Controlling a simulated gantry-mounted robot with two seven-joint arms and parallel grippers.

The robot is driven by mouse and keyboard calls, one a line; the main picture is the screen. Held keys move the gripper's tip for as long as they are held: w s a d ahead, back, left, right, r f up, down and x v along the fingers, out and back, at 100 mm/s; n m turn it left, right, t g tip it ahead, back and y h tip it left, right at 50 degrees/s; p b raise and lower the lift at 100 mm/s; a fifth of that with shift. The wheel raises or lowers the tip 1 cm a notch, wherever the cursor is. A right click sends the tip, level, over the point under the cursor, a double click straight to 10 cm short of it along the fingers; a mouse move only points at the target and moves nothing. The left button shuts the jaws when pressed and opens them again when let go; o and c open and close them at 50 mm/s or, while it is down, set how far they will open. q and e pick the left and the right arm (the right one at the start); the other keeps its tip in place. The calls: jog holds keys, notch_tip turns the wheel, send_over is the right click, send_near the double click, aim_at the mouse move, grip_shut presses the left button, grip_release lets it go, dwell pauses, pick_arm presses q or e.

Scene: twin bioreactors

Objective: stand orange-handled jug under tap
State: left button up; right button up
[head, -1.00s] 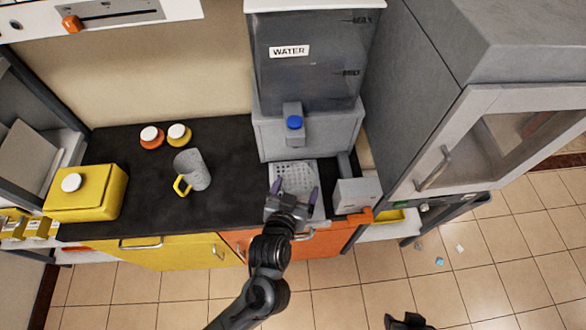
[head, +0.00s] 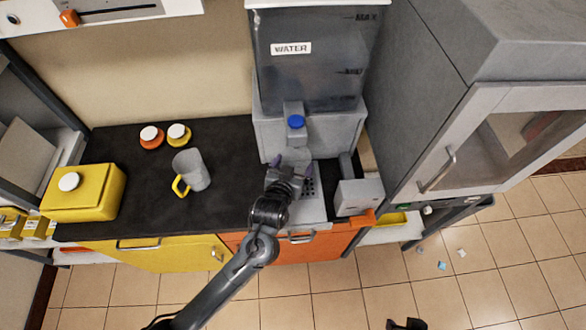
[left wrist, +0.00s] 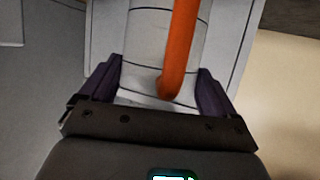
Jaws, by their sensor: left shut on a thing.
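The orange-handled jug (left wrist: 145,60) is a pale grey cylinder with dark ring lines and an orange handle, seen in the left wrist view. My left gripper (head: 291,167) is shut on it, with a purple finger on each side (left wrist: 155,88). In the head view the gripper is over the perforated drip tray (head: 312,208), just in front of and below the blue-knobbed tap (head: 295,122). There the gripper mostly hides the jug, so I cannot tell whether it touches the tray. My right gripper (head: 407,323) shows only as a dark piece at the bottom edge.
The water tank (head: 310,75) stands above the tap. A grey box (head: 359,197) stands close right of the tray. A yellow-handled jug (head: 192,170), two capped bottles (head: 165,136) and a yellow container (head: 83,195) stand on the dark counter (head: 130,165), which has free room.

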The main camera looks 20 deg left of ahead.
pick_arm(q)
jog(key=shift+f, duration=0.75)
jog(key=shift+w+a+f, duration=0.1)
jog(key=shift+w+f, duration=0.05)
jog(key=shift+f, duration=0.15)
jog(key=o, duration=1.1)
jog(key=shift+f, duration=0.15)
jog(key=shift+c, duration=0.2)
